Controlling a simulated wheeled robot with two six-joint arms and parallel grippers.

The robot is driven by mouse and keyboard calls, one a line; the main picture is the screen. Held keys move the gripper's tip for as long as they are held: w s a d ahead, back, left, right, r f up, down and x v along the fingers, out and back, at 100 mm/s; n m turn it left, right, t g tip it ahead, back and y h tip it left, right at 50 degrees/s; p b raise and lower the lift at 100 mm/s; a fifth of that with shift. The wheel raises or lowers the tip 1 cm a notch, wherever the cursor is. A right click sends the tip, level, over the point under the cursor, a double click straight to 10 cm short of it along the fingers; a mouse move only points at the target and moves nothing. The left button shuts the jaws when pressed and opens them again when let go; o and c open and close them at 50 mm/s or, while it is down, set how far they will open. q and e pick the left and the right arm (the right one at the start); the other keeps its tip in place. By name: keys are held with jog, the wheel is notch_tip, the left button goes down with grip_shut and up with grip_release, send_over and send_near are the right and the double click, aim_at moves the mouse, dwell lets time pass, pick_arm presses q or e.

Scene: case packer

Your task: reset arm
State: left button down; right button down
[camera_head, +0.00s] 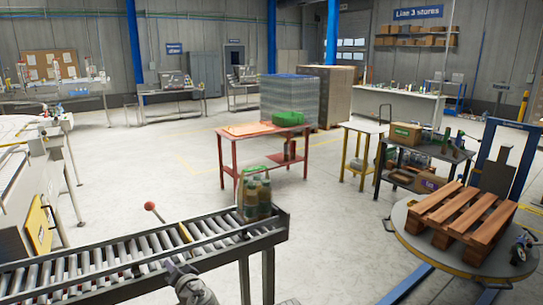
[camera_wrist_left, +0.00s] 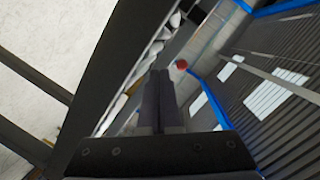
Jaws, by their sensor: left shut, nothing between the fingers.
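My left gripper (camera_head: 180,270) is at the bottom middle of the head view, low in front of the near side of the roller conveyor (camera_head: 130,254). In the left wrist view its two dark fingers (camera_wrist_left: 158,78) lie together with nothing between them. My right gripper is in neither view. A pack of bottles (camera_head: 257,196) with a green top stands upright at the right end of the conveyor, apart from my left gripper.
A lever with a red knob (camera_head: 150,206) rises beside the conveyor; its knob (camera_wrist_left: 181,64) shows past the fingers in the wrist view. A red table (camera_head: 240,131) stands beyond. A wooden pallet (camera_head: 466,214) lies on a round platform at right. Floor between is clear.

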pick_arm(q)
jog(key=s+d+f+n+g+h, duration=0.1)
jog(key=s+d+f+g+h, duration=0.1)
jog(key=s+d+f+g, duration=0.25)
jog(key=s+d+f+g+h, duration=0.2)
jog(key=s+d+f, duration=0.1)
jog(key=d+f, duration=0.3)
jog(key=s+d+f+m+g+h, duration=0.2)
jog(key=s+d+f+g+h, duration=0.2)
jog(key=s+d, duration=0.7)
notch_tip(320, 180, down, 3)
jog(key=shift+s+d+r+g+h, duration=0.15)
jog(key=shift+s+d+g+h, duration=0.3)
jog(key=shift+g, duration=0.4)
